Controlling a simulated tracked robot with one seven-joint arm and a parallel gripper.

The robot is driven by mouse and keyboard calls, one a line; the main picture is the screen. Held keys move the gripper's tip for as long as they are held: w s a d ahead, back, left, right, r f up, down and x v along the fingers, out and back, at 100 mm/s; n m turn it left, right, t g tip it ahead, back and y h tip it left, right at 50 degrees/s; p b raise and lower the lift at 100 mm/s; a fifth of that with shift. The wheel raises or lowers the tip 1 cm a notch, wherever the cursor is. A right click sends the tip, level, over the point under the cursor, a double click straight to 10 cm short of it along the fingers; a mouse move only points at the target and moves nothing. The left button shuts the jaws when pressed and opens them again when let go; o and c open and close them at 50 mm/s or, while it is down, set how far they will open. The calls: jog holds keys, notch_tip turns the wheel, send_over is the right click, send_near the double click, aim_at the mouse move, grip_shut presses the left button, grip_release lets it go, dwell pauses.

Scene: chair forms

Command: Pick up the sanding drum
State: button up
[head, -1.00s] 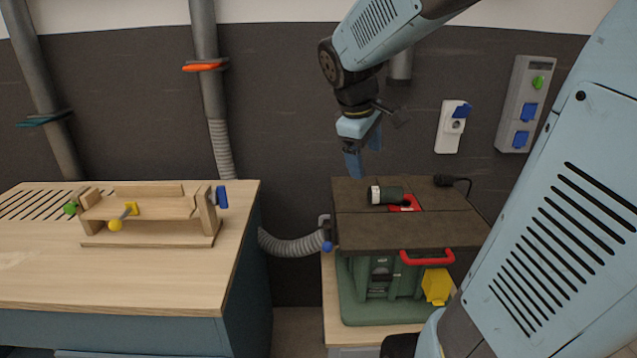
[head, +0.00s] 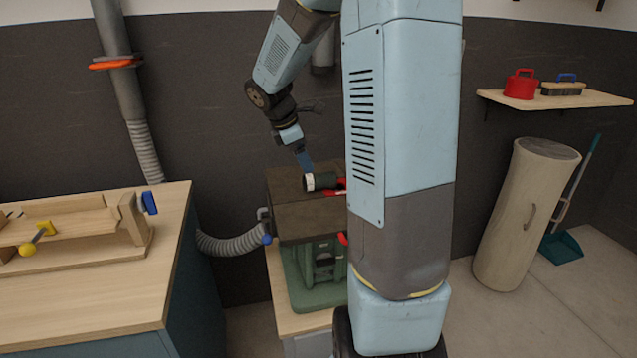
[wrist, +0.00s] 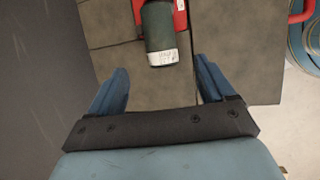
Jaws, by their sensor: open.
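The sanding drum (head: 322,181) is a dark green cylinder with a white labelled end band. It lies on its side on the brown top of the green machine (head: 285,207). In the wrist view the drum (wrist: 158,30) is at the top, its white end facing my gripper. My gripper (head: 307,166) is open and empty, above the machine top beside the drum's white end. In the wrist view its two blue fingers (wrist: 160,80) are spread wide, with the drum lying beyond them, roughly in line with the gap. My arm hides the machine's right side in the head view.
A red part (wrist: 180,14) sits against the drum on the machine top. A wooden workbench (head: 90,295) with a wooden fixture (head: 75,228) stands at left. A grey hose (head: 230,245) runs to the machine. A leaning wooden cylinder (head: 522,215) and a shelf (head: 560,100) are at right.

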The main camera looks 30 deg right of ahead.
aim_at(316, 175)
jog(key=x, duration=0.4)
jog(key=shift+d+x, duration=0.15)
jog(key=shift+x, duration=1.2)
jog(key=shift+d+x, duration=0.15)
jog(key=shift+x, duration=1.2)
jog(key=shift+s+r, duration=0.2)
jog(key=shift+c, duration=0.2)
jog(key=c, duration=1.3)
